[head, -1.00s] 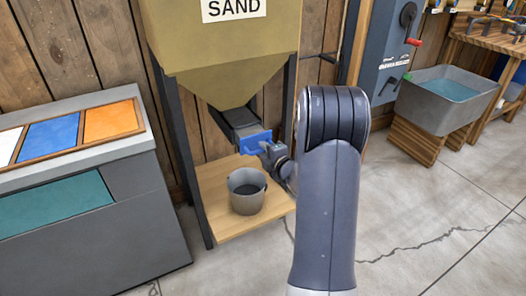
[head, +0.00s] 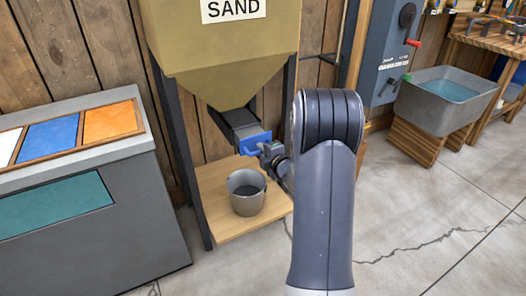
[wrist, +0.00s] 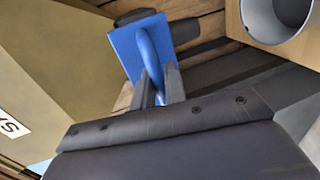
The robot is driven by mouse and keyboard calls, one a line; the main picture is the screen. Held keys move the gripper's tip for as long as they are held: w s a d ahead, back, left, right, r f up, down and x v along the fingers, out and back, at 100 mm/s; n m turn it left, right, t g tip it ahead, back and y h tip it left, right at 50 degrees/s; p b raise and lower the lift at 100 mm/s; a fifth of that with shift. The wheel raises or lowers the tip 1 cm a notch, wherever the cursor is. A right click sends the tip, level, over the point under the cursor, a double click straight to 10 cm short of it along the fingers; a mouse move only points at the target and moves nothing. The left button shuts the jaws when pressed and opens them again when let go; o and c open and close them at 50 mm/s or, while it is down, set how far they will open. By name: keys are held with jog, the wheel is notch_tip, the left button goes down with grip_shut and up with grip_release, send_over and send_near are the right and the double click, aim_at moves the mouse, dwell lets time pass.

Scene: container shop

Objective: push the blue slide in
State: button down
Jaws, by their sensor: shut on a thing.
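The blue slide (head: 254,140) is a flat blue plate with a handle, at the dark spout (head: 235,118) under the sand hopper (head: 220,60). In the wrist view the blue slide (wrist: 132,45) shows with its curved handle (wrist: 152,62) between my fingers. My gripper (head: 268,152) is shut on that handle, and it also shows in the wrist view (wrist: 158,84). A grey bucket (head: 246,195) stands on the wooden shelf (head: 215,226) below the spout. How deep the slide sits in the spout is hidden.
Dark posts (head: 178,160) flank the hopper. A grey counter (head: 80,225) with coloured panels stands at left. A grey water tub (head: 440,100) on wooden blocks is at back right. The concrete floor at right is clear.

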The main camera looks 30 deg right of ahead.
aim_at(256, 141)
jog(key=x, duration=0.2)
jog(key=b+x, duration=0.1)
jog(key=x, duration=0.1)
jog(key=r+b+x, duration=0.1)
jog(key=x, duration=0.1)
jog(key=shift+w, duration=0.6)
jog(key=shift+r, duration=0.2)
jog(key=shift+w, duration=0.1)
jog(key=c, duration=1.5)
grip_release()
jog(key=shift+w, duration=0.1)
jog(key=shift+c, duration=0.2)
jog(key=shift+f, duration=0.1)
